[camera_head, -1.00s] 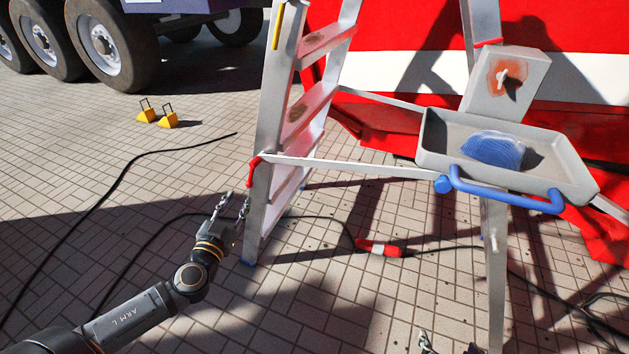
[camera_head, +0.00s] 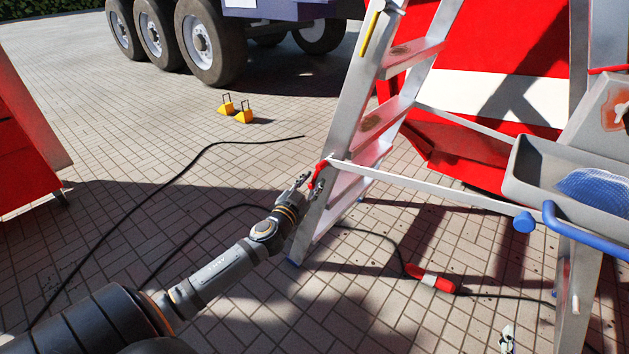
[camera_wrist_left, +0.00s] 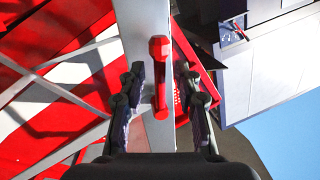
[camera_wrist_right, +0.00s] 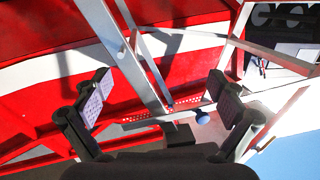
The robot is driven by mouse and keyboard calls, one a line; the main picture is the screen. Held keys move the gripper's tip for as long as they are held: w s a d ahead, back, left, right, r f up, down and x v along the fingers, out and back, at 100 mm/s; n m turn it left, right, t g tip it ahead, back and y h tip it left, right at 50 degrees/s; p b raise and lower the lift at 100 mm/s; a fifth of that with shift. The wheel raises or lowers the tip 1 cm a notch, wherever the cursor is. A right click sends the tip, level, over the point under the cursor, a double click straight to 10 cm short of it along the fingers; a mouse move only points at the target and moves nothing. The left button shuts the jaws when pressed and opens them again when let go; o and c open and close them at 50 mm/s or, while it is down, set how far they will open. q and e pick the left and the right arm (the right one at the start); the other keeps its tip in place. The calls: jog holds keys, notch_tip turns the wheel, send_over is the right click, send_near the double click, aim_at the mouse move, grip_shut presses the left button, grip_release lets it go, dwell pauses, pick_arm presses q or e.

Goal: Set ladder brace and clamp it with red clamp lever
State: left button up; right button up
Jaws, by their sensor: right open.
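The stepladder (camera_head: 350,130) stands upright. Its pale brace bar (camera_head: 430,186) runs from the near left rail to the right, below the tray. The red clamp lever (camera_head: 319,173) is at the bar's left end on the rail; it also shows in the left wrist view (camera_wrist_left: 160,80). My left gripper (camera_head: 309,184) is at the lever, its open fingers (camera_wrist_left: 166,85) on either side with gaps to it. My right gripper (camera_head: 507,335) shows only as a tip at the bottom edge. In the right wrist view (camera_wrist_right: 158,88) it is open and empty, facing the ladder legs.
A grey tray (camera_head: 520,160) with a blue handle (camera_head: 580,230) and a blue mesh item (camera_head: 597,190) hangs on the ladder's right. A black cable with a red connector (camera_head: 430,279) lies on the paving. Yellow chocks (camera_head: 243,116) and a wheeled vehicle (camera_head: 200,45) stand behind.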

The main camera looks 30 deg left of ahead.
pick_arm(q)
jog(key=shift+w+a, duration=0.1)
jog(key=shift+w, duration=0.85)
pick_arm(e)
jog(key=shift+s+f+g, duration=0.3)
jog(key=shift+f+g, duration=0.1)
jog(key=shift+f, duration=0.4)
jog(key=shift+s+f+g, duration=0.25)
jog(key=shift+f+g, duration=0.15)
jog(key=shift+f, duration=0.4)
pick_arm(q)
grip_shut()
